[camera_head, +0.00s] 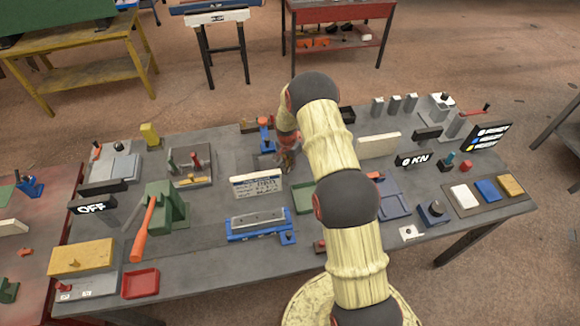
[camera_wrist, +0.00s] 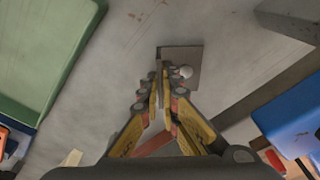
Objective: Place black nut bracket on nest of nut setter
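My gripper (camera_wrist: 160,75) points down over the bench in the wrist view, its fingers drawn close together at the tips. A small dark plate with a pale round nut, the black nut bracket (camera_wrist: 190,56), is at the fingertips. Its left edge lines up with the narrow gap between them, and the fingers look shut on it. In the head view my gripper (camera_head: 287,158) is partly behind my arm, and the bracket is too small to make out. A blue fixture with an orange-red top, possibly the nut setter (camera_head: 265,140), stands just left of my gripper. Its nest cannot be made out.
A green tray (camera_wrist: 45,50) lies left and a blue part (camera_wrist: 295,115) right in the wrist view. A white sign block (camera_head: 257,186) and blue fixture (camera_head: 258,226) stand in front of my gripper. My arm hides part of the bench (camera_head: 222,207).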

